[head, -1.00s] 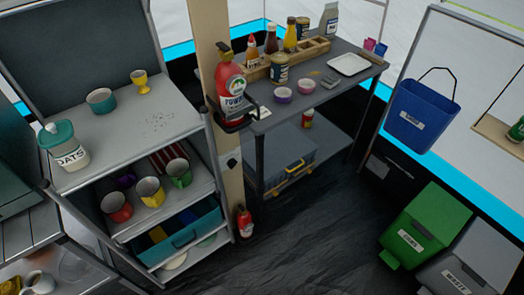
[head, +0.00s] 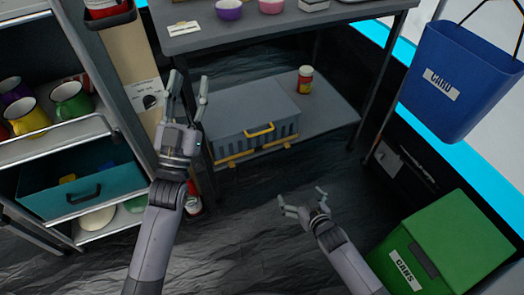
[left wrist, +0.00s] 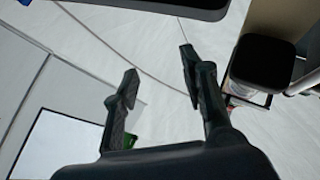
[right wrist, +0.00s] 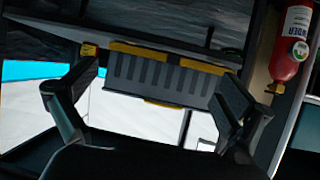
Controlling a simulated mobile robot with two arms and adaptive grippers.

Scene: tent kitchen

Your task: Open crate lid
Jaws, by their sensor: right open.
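The crate (head: 252,116) is a grey box with a closed lid and a yellow front handle (head: 258,130). It sits on the lower shelf of the dark table. Its ribbed side and yellow parts also show in the right wrist view (right wrist: 150,75). My left gripper (head: 187,90) is open and empty, raised in front of the shelf post, left of the crate in the head view. It also shows open in the left wrist view (left wrist: 157,65). My right gripper (head: 303,201) is open and empty, low in front of the crate and apart from it.
A small red-and-yellow jar (head: 305,79) stands right of the crate on the lower shelf (head: 325,112). The table top (head: 230,32) overhangs above. A green bin (head: 450,240) and a hanging blue bin (head: 455,85) are at right. A shelf unit with a teal drawer (head: 80,182) is at left.

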